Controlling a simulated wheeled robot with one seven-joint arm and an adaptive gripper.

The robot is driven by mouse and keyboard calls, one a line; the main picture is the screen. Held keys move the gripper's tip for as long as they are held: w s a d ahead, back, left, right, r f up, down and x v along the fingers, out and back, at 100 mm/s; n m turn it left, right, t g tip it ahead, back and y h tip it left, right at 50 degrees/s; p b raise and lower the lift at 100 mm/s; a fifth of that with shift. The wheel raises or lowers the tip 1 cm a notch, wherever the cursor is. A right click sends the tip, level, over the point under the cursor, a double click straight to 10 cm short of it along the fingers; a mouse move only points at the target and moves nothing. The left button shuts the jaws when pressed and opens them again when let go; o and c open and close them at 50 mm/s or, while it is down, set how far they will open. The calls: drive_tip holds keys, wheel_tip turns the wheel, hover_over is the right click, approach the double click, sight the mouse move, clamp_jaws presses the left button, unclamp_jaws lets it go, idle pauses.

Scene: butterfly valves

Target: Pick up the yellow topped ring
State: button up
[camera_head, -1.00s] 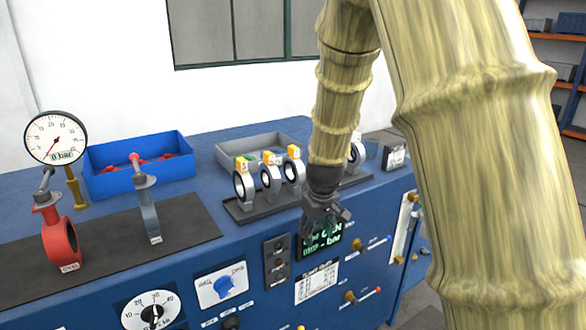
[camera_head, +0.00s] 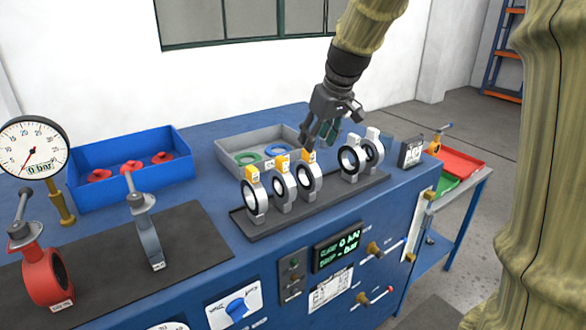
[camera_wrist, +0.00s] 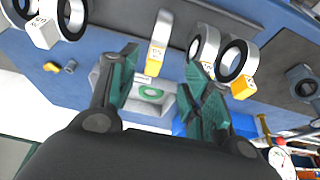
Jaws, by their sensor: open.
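Three white rings with yellow tops stand in a row on a dark rack: a left one (camera_head: 256,201), a middle one (camera_head: 284,184) and a right one (camera_head: 308,176). My gripper (camera_head: 318,137) is open and empty, just above and behind the right one. In the wrist view, my gripper's green-padded fingers (camera_wrist: 161,62) are apart, with one yellow topped ring (camera_wrist: 158,42) seen edge-on between them, beyond the tips. The other two yellow topped rings (camera_wrist: 238,66) are to the right there. I cannot tell any contact.
Two white-topped rings (camera_head: 350,160) stand further right on the rack (camera_head: 262,228). A grey tray (camera_head: 232,150) with a green and a blue ring lies behind. A blue bin (camera_head: 105,195) with red parts and a gauge (camera_head: 32,145) are at left.

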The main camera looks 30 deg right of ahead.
sight(308, 162)
drive_tip(key=x, duration=0.2)
drive_tip(key=w+p+x, duration=0.1)
drive_tip(key=x, duration=0.2)
drive_tip(key=shift+a, duration=0.15)
drive_tip(key=shift+f+p, duration=0.45)
drive_tip(key=shift+p, duration=0.25)
drive_tip(key=f, duration=0.1)
drive_tip(key=f+p, duration=0.1)
drive_tip(key=w+f, duration=0.1)
drive_tip(key=shift+d, duration=0.4)
drive_tip(key=shift+w+f+p, duration=0.25)
drive_tip(key=shift+f+p, duration=0.15)
drive_tip(key=shift+f, duration=0.25)
clamp_jaws()
